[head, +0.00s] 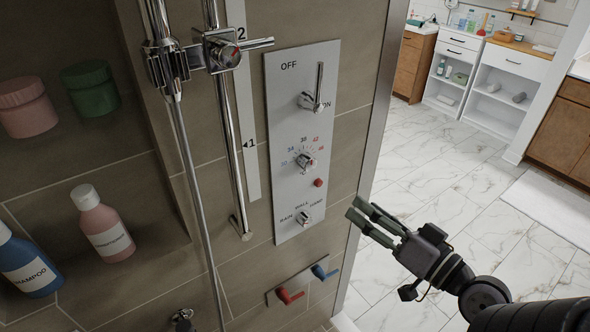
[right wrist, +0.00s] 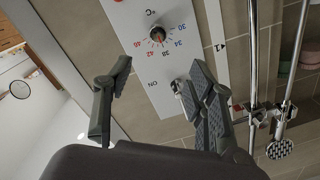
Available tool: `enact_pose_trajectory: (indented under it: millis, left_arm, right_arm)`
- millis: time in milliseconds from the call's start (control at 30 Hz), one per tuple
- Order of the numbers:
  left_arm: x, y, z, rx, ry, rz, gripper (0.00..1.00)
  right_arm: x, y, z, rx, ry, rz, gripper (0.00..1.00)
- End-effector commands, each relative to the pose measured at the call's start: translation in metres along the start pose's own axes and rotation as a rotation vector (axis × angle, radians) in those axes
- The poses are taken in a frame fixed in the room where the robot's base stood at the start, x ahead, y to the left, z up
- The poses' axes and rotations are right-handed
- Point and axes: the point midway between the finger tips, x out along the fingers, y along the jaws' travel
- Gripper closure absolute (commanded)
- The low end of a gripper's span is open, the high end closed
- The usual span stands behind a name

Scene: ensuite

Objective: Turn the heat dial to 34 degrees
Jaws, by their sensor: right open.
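The heat dial (head: 305,163) is a small chrome knob with a numbered scale, in the middle of the grey shower panel (head: 283,120). In the right wrist view the dial (right wrist: 158,36) shows upside down beyond the fingertips, with marks from 30 to 46. I cannot tell its exact setting. My right gripper (head: 358,209) is to the right of and below the dial, apart from the panel. Its fingers are spread and empty, and they also show in the right wrist view (right wrist: 160,68). My left gripper is not in view.
An on/off lever (head: 318,88) sits above the dial; a red button (head: 318,183) and a spray selector (head: 303,218) sit below. A chrome riser pipe (head: 232,140) runs at the left. Red (head: 289,296) and blue (head: 325,272) levers are lower. Marble floor lies clear at right.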

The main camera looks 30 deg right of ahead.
Motion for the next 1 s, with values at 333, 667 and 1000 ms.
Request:
enact_pose_trajectory:
  millis: [333, 667, 1000]
  left_arm:
    - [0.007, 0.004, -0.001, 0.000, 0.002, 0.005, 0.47]
    - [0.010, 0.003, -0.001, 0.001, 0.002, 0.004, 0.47]
    - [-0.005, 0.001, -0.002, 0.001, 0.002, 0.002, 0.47]
  right_arm:
    - [0.014, -0.002, -0.002, -0.007, 0.010, -0.016, 0.49]
    - [0.036, 0.000, -0.002, 0.001, 0.006, 0.000, 0.49]
    - [0.081, -0.002, -0.004, 0.004, 0.005, 0.001, 0.49]
